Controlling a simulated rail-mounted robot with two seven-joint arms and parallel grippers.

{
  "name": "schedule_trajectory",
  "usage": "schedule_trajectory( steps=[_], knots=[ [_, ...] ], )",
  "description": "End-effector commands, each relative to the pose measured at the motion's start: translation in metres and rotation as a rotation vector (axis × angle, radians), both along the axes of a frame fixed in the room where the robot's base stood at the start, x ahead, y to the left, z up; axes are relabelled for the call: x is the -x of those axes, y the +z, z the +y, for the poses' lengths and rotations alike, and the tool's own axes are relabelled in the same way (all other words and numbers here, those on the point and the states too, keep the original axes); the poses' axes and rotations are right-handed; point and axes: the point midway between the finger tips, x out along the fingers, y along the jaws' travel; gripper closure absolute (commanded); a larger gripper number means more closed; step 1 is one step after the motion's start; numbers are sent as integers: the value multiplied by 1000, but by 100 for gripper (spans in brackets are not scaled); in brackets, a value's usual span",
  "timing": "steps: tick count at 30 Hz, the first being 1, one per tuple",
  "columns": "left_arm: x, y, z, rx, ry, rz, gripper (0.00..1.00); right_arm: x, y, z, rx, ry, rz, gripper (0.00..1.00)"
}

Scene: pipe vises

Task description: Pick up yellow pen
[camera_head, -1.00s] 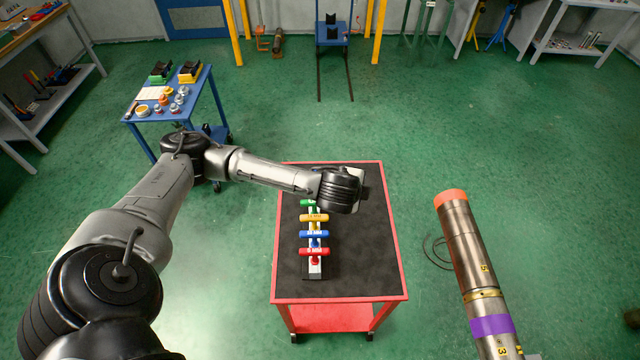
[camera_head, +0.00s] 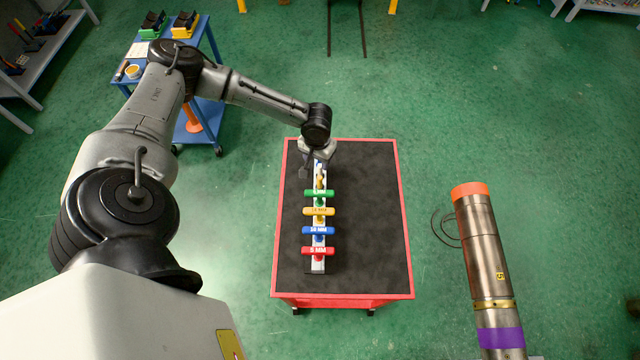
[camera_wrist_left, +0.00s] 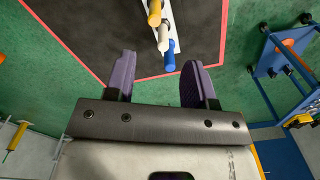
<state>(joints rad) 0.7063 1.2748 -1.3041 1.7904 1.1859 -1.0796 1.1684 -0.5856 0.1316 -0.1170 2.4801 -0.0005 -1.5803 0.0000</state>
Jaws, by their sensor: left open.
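The yellow pen (camera_head: 321,182) stands at the far end of a narrow white rack (camera_head: 318,267) on the cart. In the left wrist view the yellow pen (camera_wrist_left: 154,12) is at the top edge, in a row with a white pen (camera_wrist_left: 162,37) and a blue pen (camera_wrist_left: 169,61). My left gripper (camera_head: 317,168) is over the far end of the rack. In the left wrist view its two purple fingers (camera_wrist_left: 156,80) are wide apart with nothing between them. The pens lie beyond the fingertips, apart from them. My right gripper is not in view.
T-handles in green (camera_head: 319,194), yellow (camera_head: 319,212), blue (camera_head: 318,230) and red (camera_head: 318,251) stand along the rack. The red cart's dark top (camera_head: 370,220) is clear on both sides. A metal pipe (camera_head: 487,260) is at the right. A blue cart (camera_head: 205,60) is behind my left arm.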

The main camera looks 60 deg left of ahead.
Motion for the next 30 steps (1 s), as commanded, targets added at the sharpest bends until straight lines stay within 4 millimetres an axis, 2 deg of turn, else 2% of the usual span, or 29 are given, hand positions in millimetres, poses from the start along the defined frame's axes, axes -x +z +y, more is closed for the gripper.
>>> schedule_trajectory(
  steps=[12, 16, 23, 30],
  knots=[
    [0, -65, -1, -1, 16, 3, 50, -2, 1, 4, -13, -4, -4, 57],
    [0, -78, -1, -1, 15, 2, 50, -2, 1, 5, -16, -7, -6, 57],
    [-1, -87, -2, -2, 14, 2, 50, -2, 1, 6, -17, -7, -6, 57],
    [-4, -117, -8, -3, 13, 3, 50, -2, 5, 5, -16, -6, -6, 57]
  ],
)
